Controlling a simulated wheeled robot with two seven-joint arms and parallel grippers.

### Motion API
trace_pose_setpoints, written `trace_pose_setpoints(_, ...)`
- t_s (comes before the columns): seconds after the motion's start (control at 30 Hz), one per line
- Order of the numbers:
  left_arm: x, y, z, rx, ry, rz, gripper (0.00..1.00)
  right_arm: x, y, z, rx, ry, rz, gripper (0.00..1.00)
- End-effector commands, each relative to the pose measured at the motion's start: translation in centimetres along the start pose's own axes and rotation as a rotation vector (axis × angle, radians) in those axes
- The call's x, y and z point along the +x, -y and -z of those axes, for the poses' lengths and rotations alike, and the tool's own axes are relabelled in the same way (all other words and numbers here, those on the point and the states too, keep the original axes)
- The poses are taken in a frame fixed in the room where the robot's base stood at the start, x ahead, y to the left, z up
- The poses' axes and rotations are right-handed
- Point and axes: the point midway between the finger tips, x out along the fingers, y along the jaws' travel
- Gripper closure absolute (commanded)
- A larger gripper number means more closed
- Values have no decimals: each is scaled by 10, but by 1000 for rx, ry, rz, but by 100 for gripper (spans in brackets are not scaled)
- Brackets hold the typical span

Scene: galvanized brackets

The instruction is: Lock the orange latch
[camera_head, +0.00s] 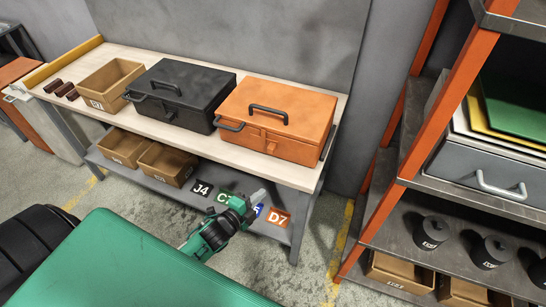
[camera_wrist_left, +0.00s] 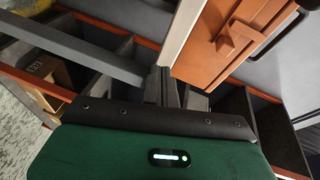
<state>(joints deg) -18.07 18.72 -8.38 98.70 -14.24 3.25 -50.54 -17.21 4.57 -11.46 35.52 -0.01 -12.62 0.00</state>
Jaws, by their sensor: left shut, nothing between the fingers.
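The orange toolbox (camera_head: 301,104) sits closed on the right end of the workbench. Its small orange latch (camera_head: 271,147) is on the front face; whether it is locked I cannot tell. In the left wrist view the toolbox front (camera_wrist_left: 205,45) is at the upper right, with the raised orange latch (camera_wrist_left: 233,40) on it. My left gripper (camera_head: 258,196) is below and in front of the toolbox, apart from it, in front of the lower shelf. Its fingers (camera_wrist_left: 170,88) are together and empty. My right gripper is not in view.
A black toolbox (camera_head: 182,95) stands close left of the orange one, and a brown bin (camera_head: 112,82) beyond it. The workbench (camera_head: 235,155) has a narrow free front strip. An orange-framed rack (camera_head: 415,115) stands at the right. Floor (camera_head: 318,265) shows between bench and rack.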

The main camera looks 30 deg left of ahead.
Motion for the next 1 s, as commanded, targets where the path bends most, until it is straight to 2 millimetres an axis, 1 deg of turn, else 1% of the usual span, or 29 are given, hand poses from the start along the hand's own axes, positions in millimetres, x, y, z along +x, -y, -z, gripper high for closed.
trace_pose_setpoints(0.03,0,23,7,46,-22,42,100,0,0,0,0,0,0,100)
trace_pose_setpoints(0.1,-1,46,15,100,-45,87,100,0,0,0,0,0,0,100)
trace_pose_setpoints(0.2,-2,68,23,155,-65,131,100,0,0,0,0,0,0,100)
trace_pose_setpoints(0.3,-4,79,28,180,-74,153,100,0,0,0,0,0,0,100)
trace_pose_setpoints(0.4,-4,82,29,188,-77,160,100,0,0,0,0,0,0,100)
trace_pose_setpoints(0.73,-2,82,28,186,-76,158,100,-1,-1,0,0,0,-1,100)
trace_pose_setpoints(0.87,8,85,30,185,-76,159,100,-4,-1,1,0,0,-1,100)
trace_pose_setpoints(1.0,28,89,31,185,-76,160,100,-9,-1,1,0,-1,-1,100)
